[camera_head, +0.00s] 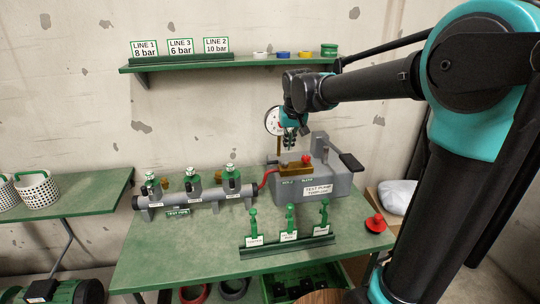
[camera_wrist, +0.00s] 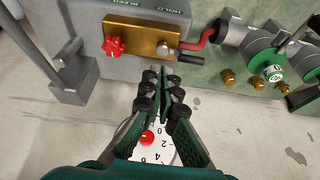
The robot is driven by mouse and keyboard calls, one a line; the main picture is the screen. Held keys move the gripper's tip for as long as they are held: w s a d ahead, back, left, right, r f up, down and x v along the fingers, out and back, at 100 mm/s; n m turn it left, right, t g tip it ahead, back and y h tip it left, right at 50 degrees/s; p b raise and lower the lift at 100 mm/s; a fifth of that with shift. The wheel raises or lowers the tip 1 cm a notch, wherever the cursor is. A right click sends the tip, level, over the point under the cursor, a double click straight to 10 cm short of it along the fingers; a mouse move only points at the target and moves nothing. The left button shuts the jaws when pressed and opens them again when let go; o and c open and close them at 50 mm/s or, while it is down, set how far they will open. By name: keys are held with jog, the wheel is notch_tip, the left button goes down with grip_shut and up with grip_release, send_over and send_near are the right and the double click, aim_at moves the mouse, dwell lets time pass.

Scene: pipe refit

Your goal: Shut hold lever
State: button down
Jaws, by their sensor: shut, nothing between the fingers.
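The grey test pump (camera_head: 335,178) stands on the green bench with a brass block (camera_head: 290,170) on it. In the wrist view the brass block (camera_wrist: 140,35) carries a red knob (camera_wrist: 114,46) by the BLEED label and a small metal pivot by the HOLD label. The hold lever (camera_wrist: 188,57) runs from this pivot to the right and ends in a dark grip. My gripper (camera_head: 289,147) is shut and empty above the block. In the wrist view my gripper (camera_wrist: 160,78) has its fingertips just below the lever's pivot; whether they touch it I cannot tell.
A round gauge (camera_head: 271,120) stands behind my gripper. A red hose (camera_wrist: 200,40) links the pump to the test pipe (camera_head: 180,200). The pump's long handle (camera_wrist: 72,55) is at the left in the wrist view. A rack of green tools (camera_head: 288,244) stands in front.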

jog(key=w+a+r, duration=0.3)
jog(key=a+r, duration=0.1)
jog(key=a, duration=0.3)
jog(key=shift+n, duration=0.3)
notch_tip(320, 180, down, 10)
jog(key=shift+s+d, duration=0.15)
jog(key=shift+s, duration=0.15)
